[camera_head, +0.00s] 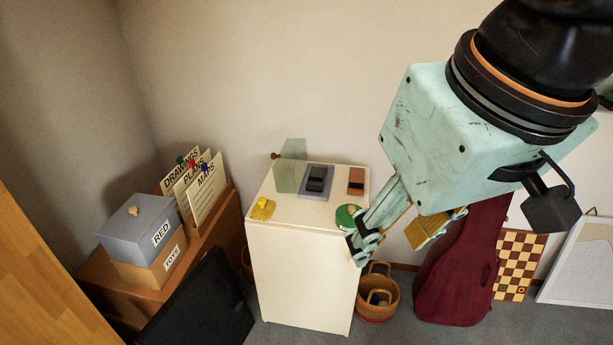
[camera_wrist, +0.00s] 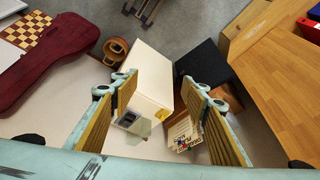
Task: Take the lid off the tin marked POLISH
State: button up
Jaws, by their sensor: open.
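A round green tin (camera_head: 346,217) with a yellowish knob on top stands at the front right corner of the cream cabinet (camera_head: 300,265). No word can be read on it, and one finger partly covers its right side. My gripper (camera_head: 392,243) is open and empty, with its fingers spread. In the head view its left finger overlaps the tin's edge; I cannot tell whether they touch. In the wrist view the open fingers (camera_wrist: 158,88) frame the cabinet top (camera_wrist: 150,70), and I cannot make out the tin there.
The cabinet top also holds a yellow object (camera_head: 262,209), a dark device on a grey plate (camera_head: 317,181), a reddish-brown block (camera_head: 356,181) and a greenish translucent pane (camera_head: 290,172). A basket (camera_head: 378,295) and a maroon instrument case (camera_head: 460,270) stand at right.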

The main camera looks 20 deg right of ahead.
jog(key=o, duration=1.3)
jog(key=shift+w, duration=0.1)
